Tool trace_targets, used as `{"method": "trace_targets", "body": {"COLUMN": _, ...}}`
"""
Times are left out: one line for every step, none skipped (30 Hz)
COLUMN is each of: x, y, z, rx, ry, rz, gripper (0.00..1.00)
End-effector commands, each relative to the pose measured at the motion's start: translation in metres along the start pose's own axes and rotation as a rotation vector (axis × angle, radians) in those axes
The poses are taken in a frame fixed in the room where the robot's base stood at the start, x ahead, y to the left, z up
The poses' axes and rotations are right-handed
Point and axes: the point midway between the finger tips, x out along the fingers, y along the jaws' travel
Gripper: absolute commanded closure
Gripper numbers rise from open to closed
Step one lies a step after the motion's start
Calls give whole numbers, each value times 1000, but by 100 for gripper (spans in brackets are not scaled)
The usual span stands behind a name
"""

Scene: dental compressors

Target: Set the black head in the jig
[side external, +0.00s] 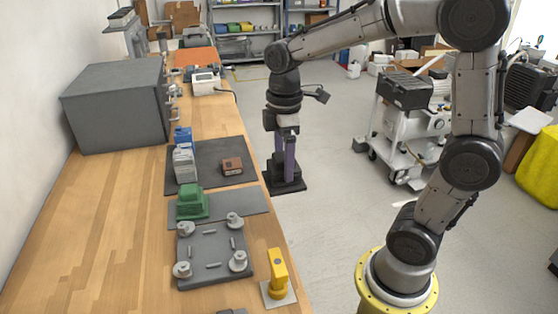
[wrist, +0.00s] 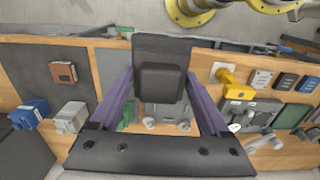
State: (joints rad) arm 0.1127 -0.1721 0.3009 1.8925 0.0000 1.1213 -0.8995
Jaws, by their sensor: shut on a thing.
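My gripper (side external: 284,160) has purple fingers and is shut on the black head (side external: 285,187), holding it upright beside the bench's right edge in the side view. In the wrist view the black head (wrist: 161,83) sits between the fingers of my gripper (wrist: 160,95), with a wide flat plate and a raised block. The jig (side external: 212,258) is a grey plate on the bench with round grey posts near its corners and small pins between them. It is apart from the head. In the wrist view the head hides much of the jig (wrist: 168,112).
A green head (side external: 191,203) stands on a grey mat (side external: 245,200) next to the jig. A yellow part (side external: 277,275) stands at the jig's near right. Blue and grey blocks (side external: 184,165) and a brown block (side external: 232,166) lie on a dark mat. A grey cabinet (side external: 115,110) stands behind.

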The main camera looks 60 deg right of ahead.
Motion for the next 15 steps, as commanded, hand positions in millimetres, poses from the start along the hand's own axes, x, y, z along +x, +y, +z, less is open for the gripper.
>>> {"method": "trace_targets", "body": {"x": -4, "y": 6, "z": -4, "rx": 39, "ry": 4, "rz": 5, "gripper": 100}}
{"method": "trace_targets", "body": {"x": -5, "y": 8, "z": -9, "rx": 59, "ry": 3, "rz": 4, "gripper": 100}}
{"method": "trace_targets", "body": {"x": -6, "y": 11, "z": -16, "rx": 90, "ry": 3, "rz": 3, "gripper": 100}}
{"method": "trace_targets", "body": {"x": -6, "y": 13, "z": -24, "rx": 108, "ry": 2, "rz": 2, "gripper": 100}}
{"method": "trace_targets", "body": {"x": -5, "y": 14, "z": -32, "rx": 124, "ry": 2, "rz": 2, "gripper": 100}}
{"method": "trace_targets", "body": {"x": -4, "y": 15, "z": -44, "rx": 142, "ry": 2, "rz": 2, "gripper": 100}}
{"method": "trace_targets", "body": {"x": -3, "y": 15, "z": -54, "rx": 149, "ry": 1, "rz": 1, "gripper": 100}}
{"method": "trace_targets", "body": {"x": -2, "y": 15, "z": -64, "rx": 158, "ry": 1, "rz": 1, "gripper": 100}}
{"method": "trace_targets", "body": {"x": 1, "y": 13, "z": -78, "rx": 161, "ry": 1, "rz": 1, "gripper": 100}}
{"method": "trace_targets", "body": {"x": 3, "y": 11, "z": -88, "rx": 164, "ry": 1, "rz": 1, "gripper": 100}}
{"method": "trace_targets", "body": {"x": 5, "y": 9, "z": -98, "rx": 163, "ry": 1, "rz": 1, "gripper": 100}}
{"method": "trace_targets", "body": {"x": 9, "y": 4, "z": -112, "rx": 159, "ry": 1, "rz": 1, "gripper": 100}}
{"method": "trace_targets", "body": {"x": 12, "y": 1, "z": -122, "rx": 152, "ry": 2, "rz": 2, "gripper": 100}}
{"method": "trace_targets", "body": {"x": 15, "y": -4, "z": -132, "rx": 144, "ry": 2, "rz": 1, "gripper": 100}}
{"method": "trace_targets", "body": {"x": 19, "y": -10, "z": -143, "rx": 129, "ry": 2, "rz": 1, "gripper": 100}}
